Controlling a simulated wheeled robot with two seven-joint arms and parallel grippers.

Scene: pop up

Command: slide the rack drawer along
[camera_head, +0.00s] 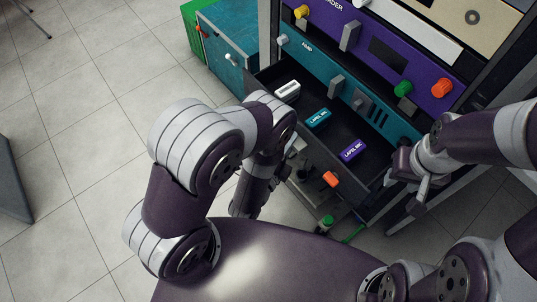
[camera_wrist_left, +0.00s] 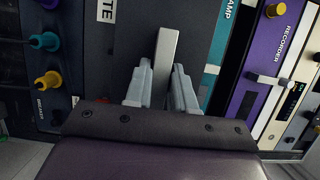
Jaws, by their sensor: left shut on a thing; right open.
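The rack drawer (camera_head: 334,140) is dark and pulled out below the teal AMP panel (camera_head: 345,88) in the head view. A white, a teal and a purple box lie in it. In the left wrist view, my left gripper (camera_wrist_left: 161,85) is shut on a grey bar handle (camera_wrist_left: 167,50) on a dark front panel. In the head view that gripper is mostly hidden by my left arm at the drawer's front. My right gripper (camera_head: 410,184) is open and empty, near the drawer's right front corner; contact with it is unclear.
The rack's purple RECORDER panel (camera_head: 385,45) has knobs that stick out. A teal cabinet (camera_head: 228,50) stands to the left of the rack. An orange knob (camera_head: 330,179) and a green-topped part (camera_head: 327,222) show below the drawer.

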